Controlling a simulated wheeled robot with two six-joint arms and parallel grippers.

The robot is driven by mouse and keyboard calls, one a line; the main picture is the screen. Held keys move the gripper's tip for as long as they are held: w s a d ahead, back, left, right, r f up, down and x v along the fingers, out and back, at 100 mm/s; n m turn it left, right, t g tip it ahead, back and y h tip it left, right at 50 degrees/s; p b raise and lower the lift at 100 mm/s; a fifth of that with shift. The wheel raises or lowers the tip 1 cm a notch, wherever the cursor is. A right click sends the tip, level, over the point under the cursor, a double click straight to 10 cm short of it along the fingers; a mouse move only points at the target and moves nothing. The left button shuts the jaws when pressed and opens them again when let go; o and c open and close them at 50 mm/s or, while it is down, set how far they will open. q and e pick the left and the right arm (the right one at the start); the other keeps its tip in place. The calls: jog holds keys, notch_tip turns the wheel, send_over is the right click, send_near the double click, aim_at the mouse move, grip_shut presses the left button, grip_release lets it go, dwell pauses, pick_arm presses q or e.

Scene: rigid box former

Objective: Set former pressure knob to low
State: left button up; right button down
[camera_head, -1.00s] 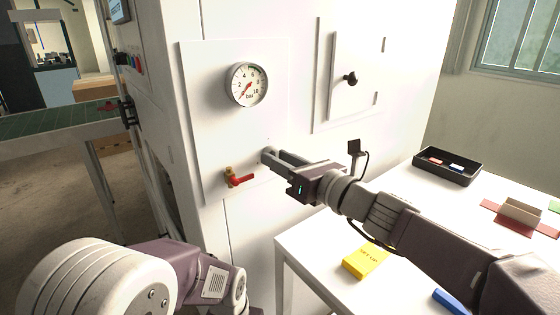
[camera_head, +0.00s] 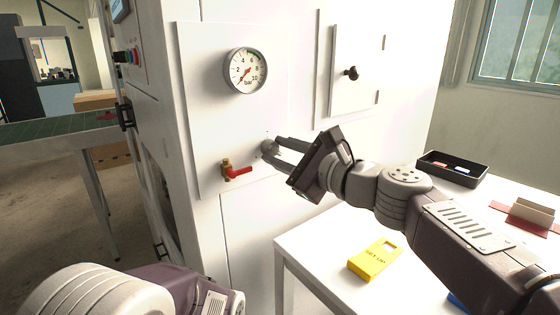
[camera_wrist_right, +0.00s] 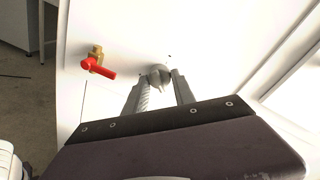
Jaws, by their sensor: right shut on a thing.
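The pressure knob (camera_wrist_right: 160,75) is a small grey knob on the white panel of the former. It also shows at my right gripper's fingertips in the head view (camera_head: 268,146). My right gripper (camera_head: 272,149) is shut on the knob, with one finger on each side of it, as the right wrist view shows. The knob's pointer and any scale marks are too small or hidden to read. The round pressure gauge (camera_head: 246,71) above has its red needle at the low left of the dial. My left gripper is out of view; only part of that arm shows at bottom left.
A brass valve with a red lever (camera_head: 237,172) sits just left of the knob. A small door with a black knob (camera_head: 352,73) is at upper right. The white table (camera_head: 310,240) holds a yellow set-up block (camera_head: 375,261) and a black tray (camera_head: 482,172).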

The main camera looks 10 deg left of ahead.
jog(key=n+b, duration=0.3)
jog(key=n, duration=0.3)
jog(key=shift+f, duration=0.1)
jog(key=n+b, duration=0.1)
jog(key=n, duration=0.2)
jog(key=n+t+b, duration=0.1)
jog(key=n+b, duration=0.1)
jog(key=n, duration=0.1)
jog(key=shift+s+a+h, duration=0.1)
jog(key=shift+h, duration=0.2)
jog(key=n+b, duration=0.2)
jog(key=n, duration=0.1)
jog(key=n+b, duration=0.2)
jog(key=n, duration=0.1)
jog(key=shift+n, duration=0.4)
jog(key=n+b, duration=0.1)
jog(key=n, duration=0.3)
jog(key=shift+t+b, duration=0.4)
jog(key=shift+n+b, duration=0.4)
jog(key=shift+n, duration=0.5)
